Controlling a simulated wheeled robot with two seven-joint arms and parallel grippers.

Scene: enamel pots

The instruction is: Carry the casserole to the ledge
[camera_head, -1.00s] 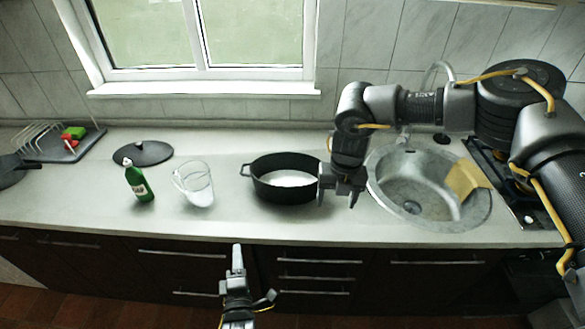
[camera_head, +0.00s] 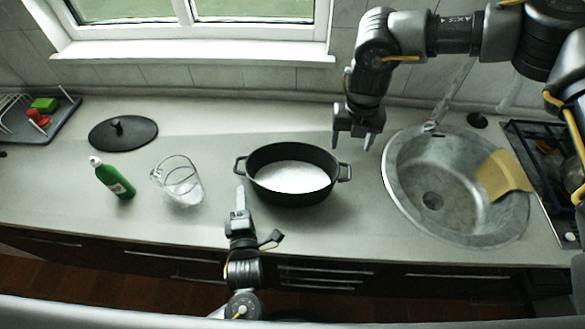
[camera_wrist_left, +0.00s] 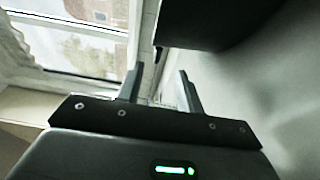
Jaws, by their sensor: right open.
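The casserole (camera_head: 290,198) is a black oval pot with a handle at each end and a white inside or filling. It stands upright on the worktop. The pale window ledge (camera_head: 195,50) runs along the wall behind it. My left gripper (camera_head: 239,193) is just below and left of the pot's left handle, with nothing between its fingers. In the left wrist view its fingers (camera_wrist_left: 161,85) stand apart, and a dark form, likely the casserole, fills the upper right. My right gripper (camera_head: 352,139) is open and empty, above and behind the pot's right handle, clear of it.
A glass jug (camera_head: 180,184), a green bottle (camera_head: 115,180) and a black lid (camera_head: 123,132) stand left of the casserole. A dish rack (camera_head: 38,117) is at far left. A sink (camera_head: 455,190) with a tap and a yellow cloth (camera_head: 502,174) is at right. Worktop behind the pot is clear.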

